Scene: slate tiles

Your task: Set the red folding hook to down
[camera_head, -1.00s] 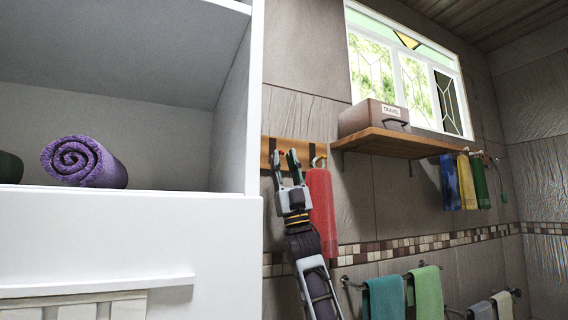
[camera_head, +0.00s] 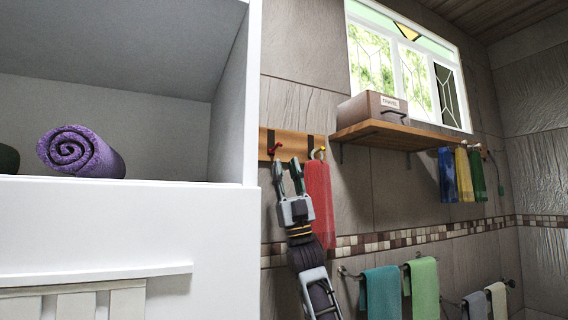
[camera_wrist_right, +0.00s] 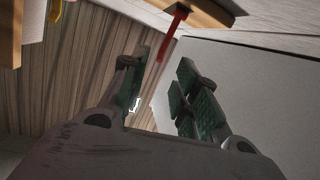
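The red folding hook (camera_head: 273,149) is on a wooden wall board (camera_head: 264,140), near its left end. It is small in the head view, and its exact angle is hard to tell. In the right wrist view the red hook (camera_wrist_right: 173,32) shows as a long thin red bar standing out from the board, ahead of the fingers. My right gripper (camera_head: 288,172) is just below the hook in the head view, fingers pointing up. The wrist view shows its fingers (camera_wrist_right: 163,85) spread, with nothing between them. My left gripper is not in view.
A red towel (camera_head: 318,200) hangs under a yellow hook (camera_head: 318,152), close to the right of my gripper. A white cabinet (camera_head: 130,240) stands at left. A wooden shelf (camera_head: 385,133) with a box (camera_head: 372,106) is at right.

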